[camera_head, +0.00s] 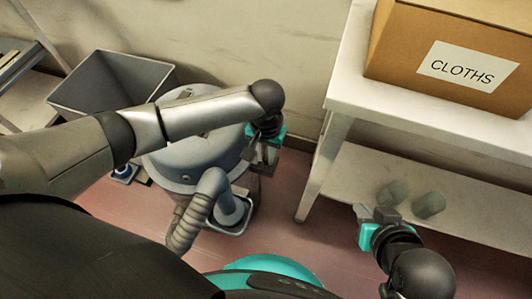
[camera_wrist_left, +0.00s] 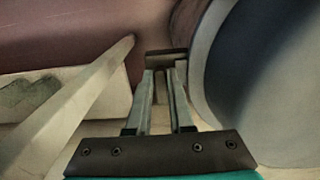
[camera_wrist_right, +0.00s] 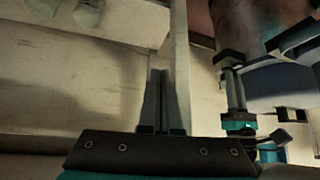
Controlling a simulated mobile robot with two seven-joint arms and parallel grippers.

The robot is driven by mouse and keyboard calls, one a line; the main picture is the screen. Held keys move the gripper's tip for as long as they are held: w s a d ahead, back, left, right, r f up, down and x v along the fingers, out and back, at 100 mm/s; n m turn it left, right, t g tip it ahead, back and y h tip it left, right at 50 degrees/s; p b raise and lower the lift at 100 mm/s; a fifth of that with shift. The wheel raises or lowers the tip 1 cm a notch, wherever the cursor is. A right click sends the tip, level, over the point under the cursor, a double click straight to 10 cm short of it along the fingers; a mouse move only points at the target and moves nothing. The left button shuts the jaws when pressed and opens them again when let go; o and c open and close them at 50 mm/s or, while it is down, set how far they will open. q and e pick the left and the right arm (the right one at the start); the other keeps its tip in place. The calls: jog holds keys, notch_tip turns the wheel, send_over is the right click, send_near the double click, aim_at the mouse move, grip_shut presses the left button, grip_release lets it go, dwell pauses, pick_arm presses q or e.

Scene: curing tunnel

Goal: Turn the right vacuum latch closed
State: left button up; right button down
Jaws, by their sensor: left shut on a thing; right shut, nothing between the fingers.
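The vacuum (camera_head: 185,165) is a grey drum with a ribbed hose (camera_head: 187,225), standing on the floor left of the table. My left arm passes over it. My left gripper (camera_head: 249,152) is at the drum's right side. In the left wrist view its fingers (camera_wrist_left: 165,80) are shut on a dark block, the right vacuum latch (camera_wrist_left: 166,56), close beside the drum's curved wall (camera_wrist_left: 228,70). The latch is mostly hidden by my gripper in the head view. My right gripper (camera_head: 364,213) is shut and empty, away from the vacuum, near the table's lower shelf.
A white table (camera_head: 425,120) bears a cardboard box (camera_head: 450,50) labelled CLOTHS. Its leg (camera_head: 322,165) stands just right of my left gripper. Two greenish cups (camera_head: 428,205) are on the lower shelf. A grey bin (camera_head: 110,85) stands behind the vacuum at the left.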

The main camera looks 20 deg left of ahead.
pick_arm(q)
grip_shut()
